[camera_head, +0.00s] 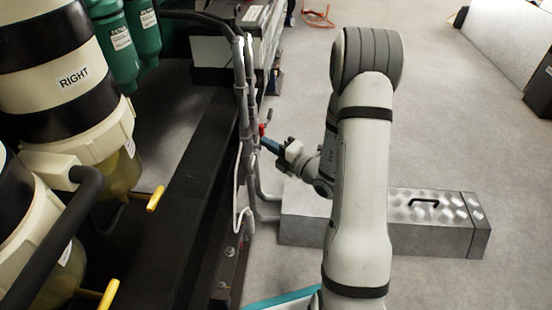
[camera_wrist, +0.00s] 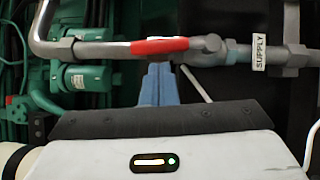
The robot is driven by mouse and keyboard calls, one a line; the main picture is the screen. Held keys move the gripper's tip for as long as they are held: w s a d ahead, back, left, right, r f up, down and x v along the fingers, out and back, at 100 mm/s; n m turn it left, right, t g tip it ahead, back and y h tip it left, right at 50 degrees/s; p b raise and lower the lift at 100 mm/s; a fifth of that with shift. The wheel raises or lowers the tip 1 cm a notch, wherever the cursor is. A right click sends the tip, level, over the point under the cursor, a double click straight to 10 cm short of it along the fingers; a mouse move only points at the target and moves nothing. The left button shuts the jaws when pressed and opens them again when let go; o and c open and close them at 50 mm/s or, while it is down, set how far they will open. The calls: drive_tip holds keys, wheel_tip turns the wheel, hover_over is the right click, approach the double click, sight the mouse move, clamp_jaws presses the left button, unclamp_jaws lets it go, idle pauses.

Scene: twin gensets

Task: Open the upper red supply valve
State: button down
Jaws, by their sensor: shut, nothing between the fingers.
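The red valve handle (camera_wrist: 160,46) lies roughly level across the upper middle of the wrist view, in line with the grey pipe. Its right end meets a grey valve body (camera_wrist: 208,46). A white "SUPPLY" label (camera_wrist: 259,52) is on the pipe to the right. In the head view a small red handle (camera_head: 262,130) shows beside the upright pipes. My gripper (camera_wrist: 159,68) has its blue fingers shut together with nothing between them. The fingertips are just below the handle in the wrist view; I cannot tell whether they touch it. The gripper also shows in the head view (camera_head: 264,141).
Grey pipes (camera_head: 243,90) run close along the genset's black frame (camera_head: 195,190). Green machinery (camera_wrist: 88,78) is behind the pipe. A metal checker-plate box (camera_head: 440,212) with a black handle stands on the floor behind my arm. The floor to the right is mostly clear.

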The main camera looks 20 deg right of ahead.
drive_tip(key=shift+w+d+r, duration=0.1)
drive_tip(key=shift+w, duration=0.35)
drive_tip(key=p, duration=0.3)
drive_tip(key=shift+w+d+r+m, duration=0.1)
drive_tip(key=shift+w+r+m, duration=0.25)
drive_tip(key=shift+m, duration=0.05)
drive_tip(key=shift+w+p, duration=0.1)
drive_tip(key=shift+p, duration=0.4)
drive_tip(key=shift+f, duration=0.25)
